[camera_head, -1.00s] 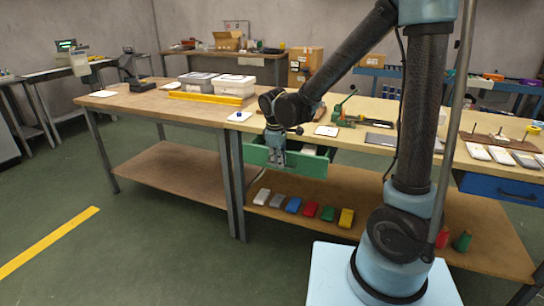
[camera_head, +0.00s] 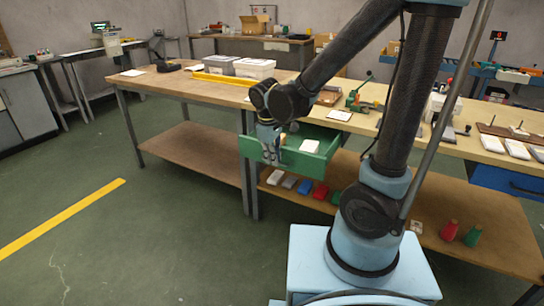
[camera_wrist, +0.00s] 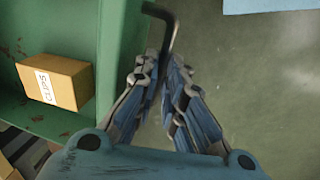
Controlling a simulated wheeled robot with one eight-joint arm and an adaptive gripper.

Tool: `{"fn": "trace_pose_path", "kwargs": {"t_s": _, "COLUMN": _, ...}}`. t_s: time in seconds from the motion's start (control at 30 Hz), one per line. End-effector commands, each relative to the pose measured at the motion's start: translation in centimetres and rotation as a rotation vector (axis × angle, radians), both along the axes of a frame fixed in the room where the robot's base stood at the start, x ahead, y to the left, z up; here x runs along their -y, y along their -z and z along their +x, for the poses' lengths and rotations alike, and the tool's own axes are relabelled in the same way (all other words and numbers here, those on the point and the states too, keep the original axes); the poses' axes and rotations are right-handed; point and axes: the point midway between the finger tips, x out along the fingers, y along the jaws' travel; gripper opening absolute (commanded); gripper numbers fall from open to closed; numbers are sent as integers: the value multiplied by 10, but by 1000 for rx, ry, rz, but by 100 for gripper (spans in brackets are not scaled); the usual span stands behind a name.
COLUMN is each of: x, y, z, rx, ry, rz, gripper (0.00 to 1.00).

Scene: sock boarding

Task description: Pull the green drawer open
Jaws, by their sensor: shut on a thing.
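The green drawer (camera_head: 306,167) stands out from under the workbench top in the head view, and its inside shows. In the wrist view its green front wall (camera_wrist: 112,40) is at the left. My gripper (camera_head: 270,157) is at the outer side of the drawer front. In the wrist view my gripper (camera_wrist: 163,70) is shut on the dark bent handle (camera_wrist: 168,32), which runs between the fingers. The handle is hidden by my gripper in the head view. A small cardboard box labelled CLIPS (camera_wrist: 55,82) and a white item (camera_head: 310,146) lie inside the drawer.
The workbench top (camera_head: 350,124) holds tools and pads. A blue drawer (camera_head: 508,181) is at the right. Colored items, including a red one (camera_head: 320,191), lie on the lower shelf (camera_head: 420,218). Green floor in front and left is clear, with a yellow line (camera_head: 62,217).

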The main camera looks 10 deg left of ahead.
Motion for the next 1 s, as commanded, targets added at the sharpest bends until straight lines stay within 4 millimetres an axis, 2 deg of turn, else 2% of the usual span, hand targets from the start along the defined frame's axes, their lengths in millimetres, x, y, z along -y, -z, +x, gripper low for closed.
{"fn": "trace_pose_path", "kwargs": {"t_s": 0.2, "x": -1, "y": -1, "z": 2, "rx": 1, "ry": -1, "rz": 3, "gripper": 0}}
{"fn": "trace_pose_path", "kwargs": {"t_s": 0.23, "x": -1, "y": -1, "z": 2, "rx": 1, "ry": 0, "rz": 3, "gripper": 12}}
{"fn": "trace_pose_path", "kwargs": {"t_s": 0.27, "x": -1, "y": -1, "z": 2, "rx": 1, "ry": 0, "rz": 3, "gripper": 18}}
{"fn": "trace_pose_path", "kwargs": {"t_s": 0.67, "x": 0, "y": -2, "z": 1, "rx": 0, "ry": 1, "rz": 1, "gripper": 18}}
{"fn": "trace_pose_path", "kwargs": {"t_s": 0.87, "x": -1, "y": -17, "z": -2, "rx": 0, "ry": 1, "rz": 1, "gripper": 18}}
{"fn": "trace_pose_path", "kwargs": {"t_s": 1.0, "x": -2, "y": -35, "z": -5, "rx": 0, "ry": 1, "rz": 1, "gripper": 18}}
